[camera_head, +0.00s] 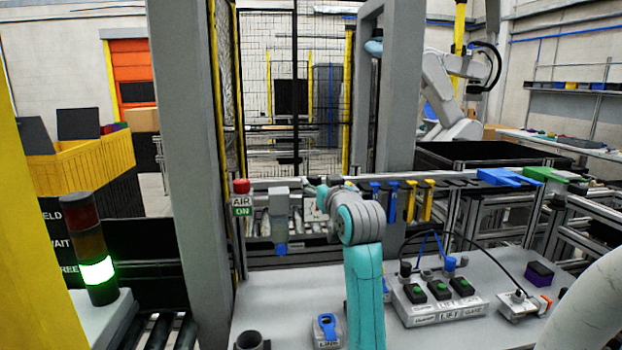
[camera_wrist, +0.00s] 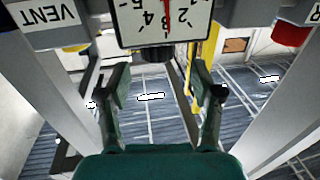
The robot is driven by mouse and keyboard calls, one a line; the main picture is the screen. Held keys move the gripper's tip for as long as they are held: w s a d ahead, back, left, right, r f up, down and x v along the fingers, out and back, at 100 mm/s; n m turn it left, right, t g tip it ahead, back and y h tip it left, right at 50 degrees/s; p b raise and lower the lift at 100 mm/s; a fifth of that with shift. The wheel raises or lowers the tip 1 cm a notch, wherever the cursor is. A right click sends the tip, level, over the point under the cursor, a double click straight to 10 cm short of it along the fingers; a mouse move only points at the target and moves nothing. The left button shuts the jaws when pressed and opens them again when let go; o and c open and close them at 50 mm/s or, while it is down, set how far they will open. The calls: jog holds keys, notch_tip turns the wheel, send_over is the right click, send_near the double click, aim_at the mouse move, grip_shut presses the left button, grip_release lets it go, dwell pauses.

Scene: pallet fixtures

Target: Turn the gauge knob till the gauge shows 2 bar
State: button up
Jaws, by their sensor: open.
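The gauge (camera_wrist: 190,32) shows at the top of the wrist view, upside down and cut off by the edge. It has a white dial with black numerals and a red needle. The needle lies close to the 3, between the 4 and the 2; the exact reading is hard to tell. The dark knob (camera_wrist: 155,54) sits at the gauge's edge nearest my gripper. My gripper (camera_wrist: 161,80) is open, with one finger on each side of the knob's line and no visible contact. In the head view my arm hides most of the gauge and gripper.
A VENT label (camera_wrist: 48,12) and a red button (camera_wrist: 290,35) flank the gauge in the wrist view. The head view shows the AIR ON sign (camera_head: 242,206), a grey switch box (camera_head: 440,305) on the table, and blue and yellow holders right of my wrist.

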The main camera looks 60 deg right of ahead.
aim_at(316, 179)
jog(key=shift+x, duration=2.7)
jog(key=shift+d, duration=0.1)
jog(key=shift+c, duration=0.2)
jog(key=c, duration=1.1)
